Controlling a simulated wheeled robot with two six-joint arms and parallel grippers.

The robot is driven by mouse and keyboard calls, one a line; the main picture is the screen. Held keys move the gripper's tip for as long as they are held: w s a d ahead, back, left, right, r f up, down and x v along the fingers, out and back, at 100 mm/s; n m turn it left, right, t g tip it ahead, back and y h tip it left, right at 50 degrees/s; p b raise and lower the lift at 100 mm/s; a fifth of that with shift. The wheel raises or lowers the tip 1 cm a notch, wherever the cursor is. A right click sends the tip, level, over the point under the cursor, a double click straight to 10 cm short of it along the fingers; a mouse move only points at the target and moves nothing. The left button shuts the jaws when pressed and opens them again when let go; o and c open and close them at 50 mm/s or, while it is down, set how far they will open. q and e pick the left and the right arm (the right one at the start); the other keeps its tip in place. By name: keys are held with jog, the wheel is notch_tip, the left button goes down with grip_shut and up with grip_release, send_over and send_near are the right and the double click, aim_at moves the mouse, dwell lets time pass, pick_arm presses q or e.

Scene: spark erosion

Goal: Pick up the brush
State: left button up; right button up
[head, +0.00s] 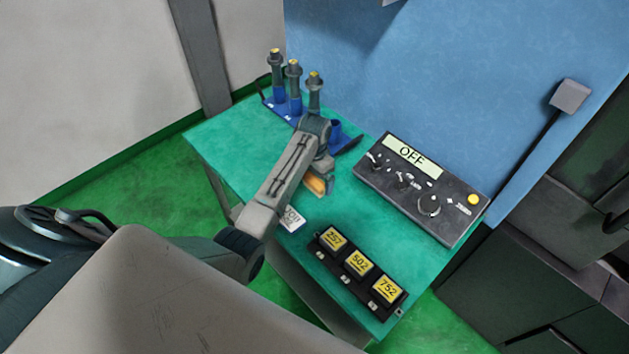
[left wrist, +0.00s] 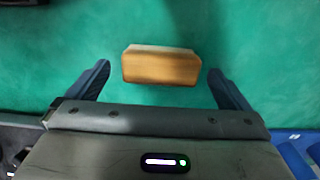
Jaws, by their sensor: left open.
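The brush shows as a wooden, orange-brown block (left wrist: 162,67) on the green table in the left wrist view. In the head view a part of the brush (head: 314,186) shows beside my left gripper (head: 321,168), which hides the rest. In the left wrist view the two blue fingers are open, one on each side of the block, with a gap on both sides. I cannot tell how high the fingers are above the table. My right gripper is in neither view.
Blue holders with upright dark tools (head: 293,85) stand at the table's back left. A control box reading OFF (head: 420,190) stands at the right. A black tray (head: 323,252) with yellow-labelled blocks and a white label card (head: 291,219) lie nearer the front.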

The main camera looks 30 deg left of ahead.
aim_at(314, 180)
pick_arm(q)
notch_tip(314, 180, down, 2)
jog(key=shift+f+p, duration=0.1)
jog(key=shift+p, duration=0.25)
jog(key=shift+a+f, duration=0.1)
jog(key=shift+f, duration=0.35)
jog(key=c, duration=1)
jog(key=shift+c, duration=0.2)
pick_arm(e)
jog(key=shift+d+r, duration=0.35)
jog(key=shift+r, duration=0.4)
pick_arm(q)
jog(key=shift+r, duration=0.1)
notch_tip(314, 180, up, 9)
jog(key=b, duration=0.3)
jog(key=shift+r, duration=0.45)
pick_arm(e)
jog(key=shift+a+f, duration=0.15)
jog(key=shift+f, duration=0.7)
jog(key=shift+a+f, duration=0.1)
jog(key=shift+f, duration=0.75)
